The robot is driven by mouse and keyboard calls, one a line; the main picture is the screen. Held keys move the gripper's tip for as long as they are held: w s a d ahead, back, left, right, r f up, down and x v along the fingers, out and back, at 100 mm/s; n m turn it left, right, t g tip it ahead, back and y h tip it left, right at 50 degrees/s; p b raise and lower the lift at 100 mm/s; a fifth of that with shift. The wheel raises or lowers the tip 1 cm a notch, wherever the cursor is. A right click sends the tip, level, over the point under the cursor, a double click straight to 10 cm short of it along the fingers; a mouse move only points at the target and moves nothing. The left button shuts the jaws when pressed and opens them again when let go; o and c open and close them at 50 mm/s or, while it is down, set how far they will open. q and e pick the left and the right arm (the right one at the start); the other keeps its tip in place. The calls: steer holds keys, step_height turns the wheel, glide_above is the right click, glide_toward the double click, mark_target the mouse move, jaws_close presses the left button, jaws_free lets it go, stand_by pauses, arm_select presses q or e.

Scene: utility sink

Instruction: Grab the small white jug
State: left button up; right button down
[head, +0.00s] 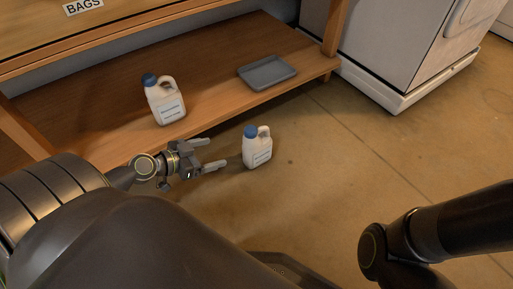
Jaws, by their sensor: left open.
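A small white jug (257,152) with a blue cap, a handle and a label stands upright on the floor, in front of the low wooden shelf. A second, similar white jug (166,104) with a blue cap stands on the shelf, further left and back. My left gripper (217,154) is open and empty, just left of the floor jug. Its two fingers point right towards that jug, and a small gap seems to lie between them. My right arm shows at the lower right, but its gripper is outside the picture.
The low wooden shelf (215,82) runs along the back left, with a grey tray (267,72) on it. A sign reading BAGS (82,6) is on the upper board. A white appliance (400,45) stands at the back right. The floor (350,150) right of the jug is clear.

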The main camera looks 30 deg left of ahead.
mark_target(244, 146)
arm_select(q)
steer(key=b+x, duration=0.2)
steer(key=x, duration=0.9)
steer(key=shift+w+d+f, duration=0.15)
steer(key=shift+w, duration=0.2)
steer(key=b+x, duration=0.1)
steer(key=x, duration=0.1)
steer(key=b+x, duration=0.2)
steer(key=shift+w+f+b, duration=0.1)
steer(key=shift+f+b, duration=0.2)
steer(key=shift+f, duration=0.15)
steer(key=shift+w, duration=0.4)
steer(key=c, duration=1.6)
steer(key=shift+c, duration=0.3)
